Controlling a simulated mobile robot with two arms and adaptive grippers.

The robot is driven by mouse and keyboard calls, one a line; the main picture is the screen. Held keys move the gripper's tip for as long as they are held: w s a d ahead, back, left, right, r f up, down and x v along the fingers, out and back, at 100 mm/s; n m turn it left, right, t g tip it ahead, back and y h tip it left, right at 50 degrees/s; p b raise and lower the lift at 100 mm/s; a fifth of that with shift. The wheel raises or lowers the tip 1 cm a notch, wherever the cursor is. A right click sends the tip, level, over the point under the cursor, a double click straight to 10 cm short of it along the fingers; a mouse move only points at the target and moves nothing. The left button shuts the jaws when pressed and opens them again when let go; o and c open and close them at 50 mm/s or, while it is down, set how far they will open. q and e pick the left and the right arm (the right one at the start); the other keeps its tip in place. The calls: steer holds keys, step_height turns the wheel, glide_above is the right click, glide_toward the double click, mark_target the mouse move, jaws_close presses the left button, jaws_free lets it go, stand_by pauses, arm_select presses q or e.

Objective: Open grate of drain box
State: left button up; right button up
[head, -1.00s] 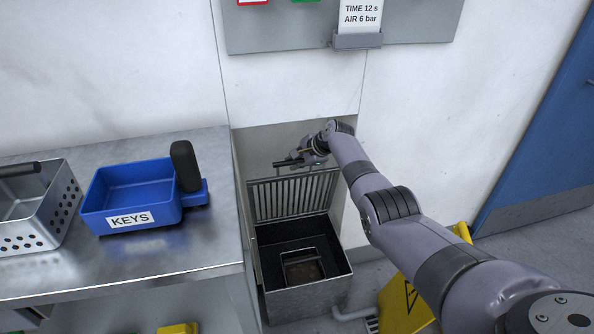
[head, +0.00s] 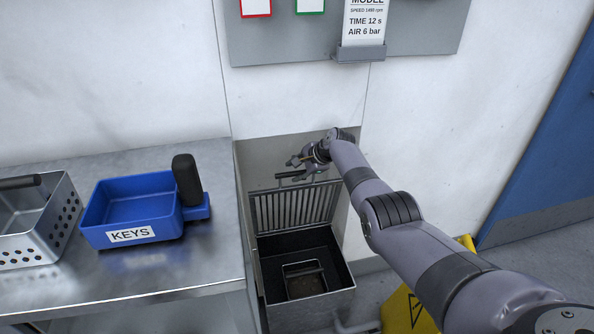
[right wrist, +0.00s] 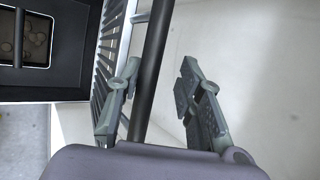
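The drain box (head: 310,308) is a grey metal box on the floor between the bench and the wall. Its slatted grate (head: 296,207) stands raised, nearly upright at the back, leaving the box open. A black bar handle (head: 291,176) runs along the grate's top; it also shows in the right wrist view (right wrist: 153,65). My right gripper (head: 296,161) is just above the handle. In the right wrist view its fingers (right wrist: 160,70) are spread, with the bar between them in the picture, nearer the left finger. Contact with the bar cannot be told. My left gripper is out of view.
A small bin with a handle (head: 304,270) sits inside the box. The steel bench (head: 200,255) at left carries a blue KEYS tray (head: 105,238) and a perforated basket (head: 62,228). A yellow sign (head: 400,312) stands at right, partly behind my right arm.

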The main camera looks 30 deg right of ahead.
stand_by(0.3)
steer(key=shift+s+d+r, duration=0.2)
steer(key=shift+s+r, duration=0.1)
steer(key=shift+r, duration=0.15)
steer(key=v, duration=1.1)
steer(key=shift+f, duration=0.15)
